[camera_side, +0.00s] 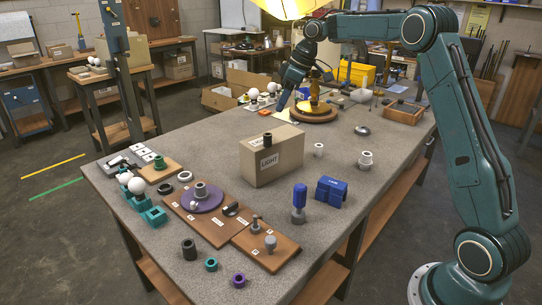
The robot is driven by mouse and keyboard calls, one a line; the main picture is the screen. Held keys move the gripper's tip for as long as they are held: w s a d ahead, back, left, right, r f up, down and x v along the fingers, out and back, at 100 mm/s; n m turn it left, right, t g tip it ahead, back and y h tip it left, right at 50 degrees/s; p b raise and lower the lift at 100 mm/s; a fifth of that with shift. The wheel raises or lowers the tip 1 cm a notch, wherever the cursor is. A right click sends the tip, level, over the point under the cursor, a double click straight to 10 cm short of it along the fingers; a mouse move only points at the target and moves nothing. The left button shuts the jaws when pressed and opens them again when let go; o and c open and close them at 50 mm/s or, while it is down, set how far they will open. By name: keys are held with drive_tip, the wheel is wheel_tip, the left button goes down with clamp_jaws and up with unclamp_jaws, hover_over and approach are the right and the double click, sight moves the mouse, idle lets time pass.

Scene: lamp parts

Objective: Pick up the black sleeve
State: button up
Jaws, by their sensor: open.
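A dark, hollow black sleeve (189,250) stands upright on the bare grey tabletop near the front left edge. A smaller black cylindrical piece (267,138) sits on top of the cardboard box marked LIGHT (270,162). My gripper (281,105) points down behind that box, near the lamp, far from the front sleeve. It is open, small in view, and I see nothing held in it.
A teal ring (211,264) and purple ring (238,280) lie beside the sleeve. Wooden boards with parts (215,232) lie behind it. A blue-handled tool (299,203) and blue block (331,191) stand right. The lamp base (314,115) is at the back.

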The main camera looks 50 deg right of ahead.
hover_over(265, 142)
drive_tip(key=s+d, duration=0.2)
wheel_tip(265, 142, down, 7)
drive_tip(key=shift+w+d, duration=0.15)
drive_tip(key=shift+f, duration=0.15)
drive_tip(key=shift+x, duration=2.5)
clamp_jaws()
